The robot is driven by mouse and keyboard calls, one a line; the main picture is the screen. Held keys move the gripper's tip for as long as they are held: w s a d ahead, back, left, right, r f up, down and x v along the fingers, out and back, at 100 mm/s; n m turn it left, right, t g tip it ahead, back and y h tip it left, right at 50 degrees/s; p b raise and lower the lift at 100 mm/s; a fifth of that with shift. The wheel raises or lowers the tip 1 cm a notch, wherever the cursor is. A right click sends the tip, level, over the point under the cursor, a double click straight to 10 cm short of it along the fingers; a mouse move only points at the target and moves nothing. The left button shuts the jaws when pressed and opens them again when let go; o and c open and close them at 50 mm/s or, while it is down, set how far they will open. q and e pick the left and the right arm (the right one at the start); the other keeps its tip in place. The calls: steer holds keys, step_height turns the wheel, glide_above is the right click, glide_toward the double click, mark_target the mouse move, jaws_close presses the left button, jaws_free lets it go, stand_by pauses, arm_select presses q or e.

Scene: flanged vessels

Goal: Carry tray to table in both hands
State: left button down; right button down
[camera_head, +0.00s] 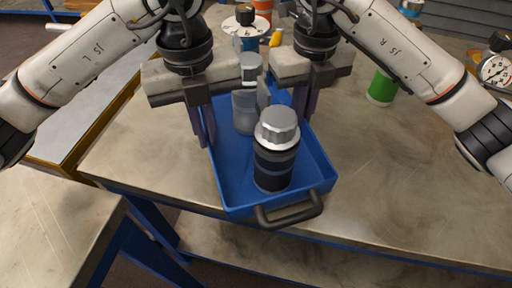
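The blue tray (234,195) rests on a metal-topped table (400,190), its dark near handle (290,212) reaching over the table's front edge. In it stand a dark cylinder with a ribbed grey cap (275,150) and a grey fitting (246,110) behind it. My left gripper (204,145) points down at the tray's left side wall, its purple fingers close together. My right gripper (309,117) points down at the right side wall in the same way. I cannot tell whether either grips the wall. My grippers and the fitting hide the tray's far end.
A pressure gauge (245,24) and a yellow item (276,38) are behind the tray. A green cylinder (382,88) and another gauge (495,70) stand to the right. Another metal table (50,225) is at the lower left, across a gap. The table's front right is clear.

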arm_select(q)
steer(key=shift+f+b, duration=0.45)
steer(key=shift+f, duration=0.1)
arm_select(e)
steer(key=shift+f, duration=0.55)
arm_select(q)
steer(key=c, duration=2.4)
jaws_free()
steer(key=shift+f, duration=0.2)
arm_select(e)
steer(key=c, duration=2.4)
jaws_free()
steer(key=shift+f, duration=0.2)
arm_select(q)
steer(key=o, duration=0.4)
steer(key=shift+r, duration=0.15)
arm_select(e)
steer(key=o, duration=0.4)
steer(key=shift+r, duration=0.15)
steer(key=shift+r, duration=0.1)
arm_select(q)
step_height(320, 180, up, 12)
arm_select(e)
step_height(320, 180, up, 12)
steer(key=shift+f, duration=0.1)
